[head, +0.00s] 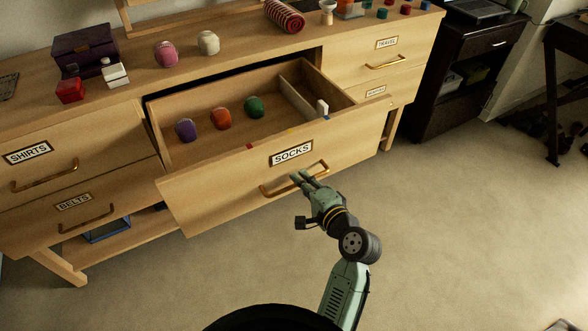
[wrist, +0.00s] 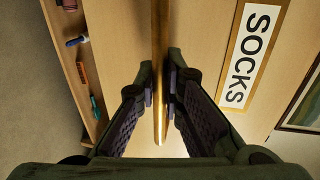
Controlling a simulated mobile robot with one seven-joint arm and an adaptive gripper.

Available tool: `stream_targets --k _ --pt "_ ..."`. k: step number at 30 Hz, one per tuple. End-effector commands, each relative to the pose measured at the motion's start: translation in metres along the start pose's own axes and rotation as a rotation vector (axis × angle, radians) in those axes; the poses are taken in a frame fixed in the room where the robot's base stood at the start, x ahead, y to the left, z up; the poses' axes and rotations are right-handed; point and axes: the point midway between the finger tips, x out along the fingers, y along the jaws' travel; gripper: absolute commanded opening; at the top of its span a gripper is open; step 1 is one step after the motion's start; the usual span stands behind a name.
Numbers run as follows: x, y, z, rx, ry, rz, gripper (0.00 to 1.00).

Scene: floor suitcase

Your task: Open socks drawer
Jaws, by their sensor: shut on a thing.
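The socks drawer (head: 225,185) is pulled well out of the wooden dresser, with its SOCKS label (head: 291,153) on the front. Inside it lie a purple rolled sock (head: 186,130), an orange one (head: 221,119) and a green one (head: 254,107), left of a divider (head: 301,103). My gripper (head: 303,179) is at the brass handle (head: 275,190) on the drawer front. In the wrist view the handle bar (wrist: 160,70) runs between my two fingers (wrist: 160,95), which are shut on it. The label (wrist: 248,55) shows beside the handle.
The SHIRTS (head: 28,152), BELTS (head: 73,201) and TRAVEL (head: 387,43) drawers are shut. Pink (head: 166,54) and cream (head: 208,43) rolls, a purple box (head: 86,50) and other items stand on the dresser top. The carpet (head: 450,240) in front is clear.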

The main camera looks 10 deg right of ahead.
Motion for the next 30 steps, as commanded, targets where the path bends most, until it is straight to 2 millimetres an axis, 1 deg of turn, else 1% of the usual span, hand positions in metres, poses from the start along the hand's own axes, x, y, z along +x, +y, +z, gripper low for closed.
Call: stream_targets --k 3,6,16,17,24,26,30 --pt "-0.0067 0.0019 0.0011 0.002 -0.003 0.001 0.00" --pt "-0.0092 0.0021 0.0012 0.001 -0.003 0.000 0.00" --pt "-0.0097 0.0022 0.0010 0.001 -0.003 0.000 0.00" --pt "-0.0097 0.0022 0.0010 0.001 -0.003 0.000 0.09" --pt "-0.0097 0.0022 0.0005 0.001 -0.001 0.000 0.25" --pt "-0.0097 0.0021 0.0003 0.001 -0.001 0.000 0.29" --pt "-0.0097 0.0021 0.0001 0.000 0.000 0.000 0.29"
